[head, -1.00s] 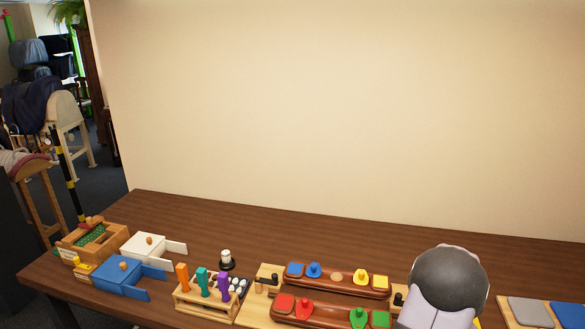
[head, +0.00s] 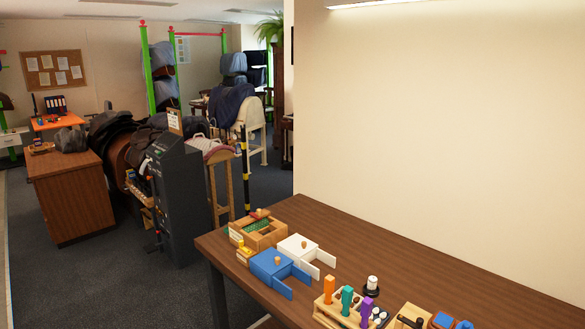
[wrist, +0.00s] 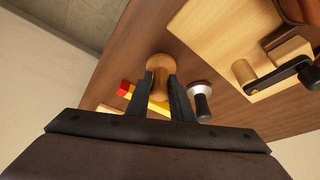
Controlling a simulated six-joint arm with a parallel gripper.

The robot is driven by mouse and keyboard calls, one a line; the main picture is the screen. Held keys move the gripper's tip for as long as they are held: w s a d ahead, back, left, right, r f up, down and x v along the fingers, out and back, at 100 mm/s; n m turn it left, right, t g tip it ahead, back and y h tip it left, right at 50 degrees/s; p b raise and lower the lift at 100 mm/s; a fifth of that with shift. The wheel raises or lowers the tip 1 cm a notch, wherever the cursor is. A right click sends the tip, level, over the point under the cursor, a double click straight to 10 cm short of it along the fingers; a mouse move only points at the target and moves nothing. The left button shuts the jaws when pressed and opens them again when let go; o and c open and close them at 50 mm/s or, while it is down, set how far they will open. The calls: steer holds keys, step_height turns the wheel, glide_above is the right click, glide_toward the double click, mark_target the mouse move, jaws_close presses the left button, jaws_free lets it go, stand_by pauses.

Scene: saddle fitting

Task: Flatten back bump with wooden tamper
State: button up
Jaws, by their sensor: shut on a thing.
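In the wrist view, my gripper (wrist: 162,88) is shut on a light wooden piece with a round end, which looks like the wooden tamper (wrist: 160,63). It is held above the brown table. The fingers hide part of it. My gripper is not in the head view. The back bump cannot be made out in either current view.
The wrist view shows a black-handled tool with a pale head (wrist: 201,98) and a red-and-yellow stick (wrist: 135,96) below. In the head view, the table holds a blue box (head: 275,267), a white box (head: 298,247), a wooden tray (head: 260,235) and a rack with colored handles (head: 340,316).

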steer(key=shift+a, duration=0.15)
steer(key=shift+c, duration=0.4)
steer(key=shift+r+p, duration=1.55)
steer(key=shift+r, duration=0.9)
steer(key=shift+w+r, duration=0.15)
steer(key=w+a+r+n+t+p, duration=0.1)
steer(key=w+a+r+n, duration=0.1)
steer(key=w, duration=0.9)
steer(key=w+a+r+n+t+p, duration=0.1)
steer(key=w+a+n, duration=0.3)
steer(key=w, duration=0.7)
steer(key=w+a+r+n+t+p, duration=0.1)
steer(key=w+a+r+n+p, duration=0.2)
steer(key=w, duration=0.9)
steer(key=shift+a+r, duration=0.3)
steer(key=shift+a, duration=0.8)
steer(key=shift+f, duration=0.1)
